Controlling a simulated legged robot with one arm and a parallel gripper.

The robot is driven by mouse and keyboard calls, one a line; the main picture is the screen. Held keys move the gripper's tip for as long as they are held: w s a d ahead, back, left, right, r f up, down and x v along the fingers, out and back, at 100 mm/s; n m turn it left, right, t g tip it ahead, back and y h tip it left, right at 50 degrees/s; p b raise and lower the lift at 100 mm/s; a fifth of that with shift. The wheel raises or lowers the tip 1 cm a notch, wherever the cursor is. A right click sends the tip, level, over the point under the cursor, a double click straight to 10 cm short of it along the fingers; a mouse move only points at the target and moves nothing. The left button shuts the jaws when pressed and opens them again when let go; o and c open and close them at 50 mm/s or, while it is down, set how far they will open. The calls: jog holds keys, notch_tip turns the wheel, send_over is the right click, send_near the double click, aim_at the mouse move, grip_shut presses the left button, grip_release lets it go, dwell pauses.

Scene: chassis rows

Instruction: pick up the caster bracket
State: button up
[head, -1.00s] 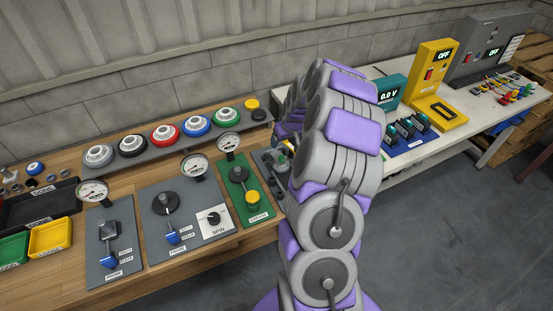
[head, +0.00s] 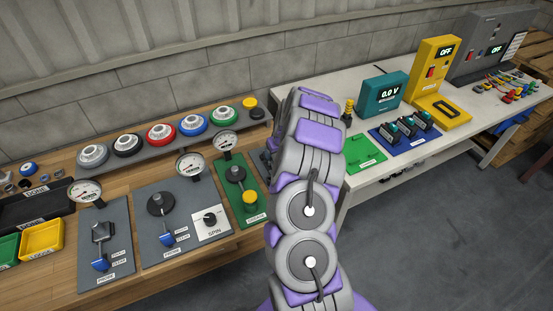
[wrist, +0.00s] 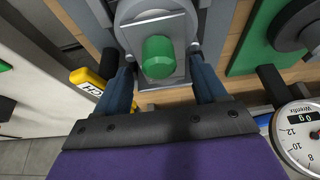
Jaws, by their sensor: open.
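In the wrist view, a grey metal piece with a squarish plate (wrist: 181,25) and a green cylinder (wrist: 158,57) on it is at the top middle; it looks like the caster bracket. My gripper (wrist: 161,70) is open, its two dark blue fingers on either side of this piece. I cannot tell whether the fingers touch it. In the head view my arm hides the gripper and most of the spot to the right of the green grease panel (head: 239,190).
A dial gauge (wrist: 299,130) stands close at the right in the wrist view. A yellow-handled item (wrist: 88,80) lies left of the fingers. In the head view the white table (head: 340,85) holds a teal meter (head: 384,95) and a green mat (head: 364,153).

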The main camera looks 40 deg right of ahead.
jog(key=shift+w+a+f, duration=0.1)
jog(key=shift+a+f, duration=0.05)
jog(key=shift+f, duration=0.15)
jog(key=shift+a+r, duration=0.15)
jog(key=shift+a, duration=0.15)
jog(key=shift+d, duration=0.35)
jog(key=c, duration=0.7)
jog(key=shift+a, duration=0.15)
jog(key=c, duration=0.7)
notch_tip(320, 180, up, 18)
jog(key=p, duration=0.3)
jog(key=shift+p, duration=0.35)
jog(key=shift+r+p, duration=0.75)
jog(key=shift+r, duration=1.5)
